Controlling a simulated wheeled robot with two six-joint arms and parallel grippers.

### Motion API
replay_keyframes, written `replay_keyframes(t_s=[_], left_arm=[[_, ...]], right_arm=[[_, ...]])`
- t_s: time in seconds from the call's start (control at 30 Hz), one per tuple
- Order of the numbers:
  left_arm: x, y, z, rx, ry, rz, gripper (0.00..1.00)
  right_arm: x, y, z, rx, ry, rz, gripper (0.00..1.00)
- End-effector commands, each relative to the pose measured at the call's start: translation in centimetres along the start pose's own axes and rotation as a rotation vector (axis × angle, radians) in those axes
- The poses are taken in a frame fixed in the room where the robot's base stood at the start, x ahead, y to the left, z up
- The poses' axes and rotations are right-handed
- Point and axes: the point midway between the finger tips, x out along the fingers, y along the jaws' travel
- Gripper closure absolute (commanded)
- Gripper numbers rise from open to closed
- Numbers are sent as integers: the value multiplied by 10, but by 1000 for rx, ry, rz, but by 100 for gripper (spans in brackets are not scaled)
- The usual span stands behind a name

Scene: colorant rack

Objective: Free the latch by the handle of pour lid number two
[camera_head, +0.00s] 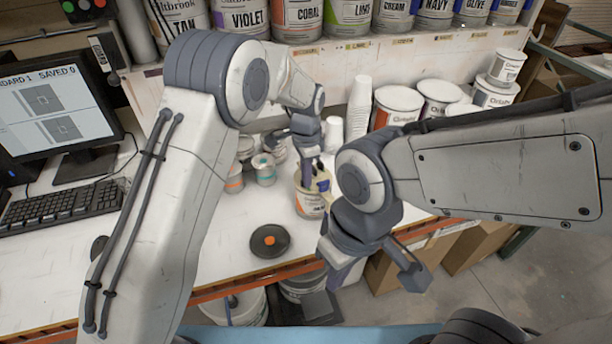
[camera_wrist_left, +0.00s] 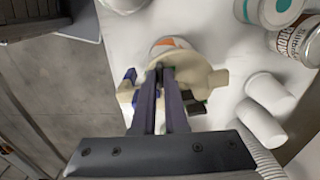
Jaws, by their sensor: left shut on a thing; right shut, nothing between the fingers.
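A cream pour lid (camera_head: 322,182) sits on a white can with an orange label (camera_head: 310,205) on the counter. The lid (camera_wrist_left: 205,77) also shows in the left wrist view, with a blue part (camera_wrist_left: 129,76) at its left and a dark part at its lower right. My left gripper (camera_head: 309,180) reaches down onto the lid from above. Its fingers (camera_wrist_left: 166,70) are shut on a small part of the lid; they hide most of that part. My right gripper (camera_head: 412,277) is shut and empty, in front of the counter edge. No lid number is readable.
A dark round disc with an orange centre (camera_head: 269,241) lies on the counter. Small cans (camera_head: 264,170) and stacked white cups (camera_head: 359,105) stand behind the can. White tubs (camera_head: 397,105) are at back right, a keyboard (camera_head: 62,205) at left. The front counter is mostly clear.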

Motion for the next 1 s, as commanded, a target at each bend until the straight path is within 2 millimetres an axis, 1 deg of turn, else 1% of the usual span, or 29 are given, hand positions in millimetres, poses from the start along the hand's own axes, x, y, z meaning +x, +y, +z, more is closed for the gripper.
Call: replay_keyframes(t_s=[0.37,0.4,0.47,0.5,0.83,0.93,1.0], left_arm=[[0,0,0,-5,1,-1,100],[0,0,0,-5,1,-1,86],[0,0,0,-5,0,-1,63],[0,0,0,-5,0,-1,59],[-2,0,0,-4,1,-1,59],[-11,-1,-1,-4,3,-3,59],[-22,-1,-1,-4,4,-5,59]], right_arm=[[0,0,0,0,0,0,100],[0,0,0,0,0,0,100],[0,0,0,0,0,0,100],[0,0,0,0,0,0,100],[2,0,0,0,0,0,100],[6,0,0,1,0,0,100],[11,1,1,1,0,0,100]])
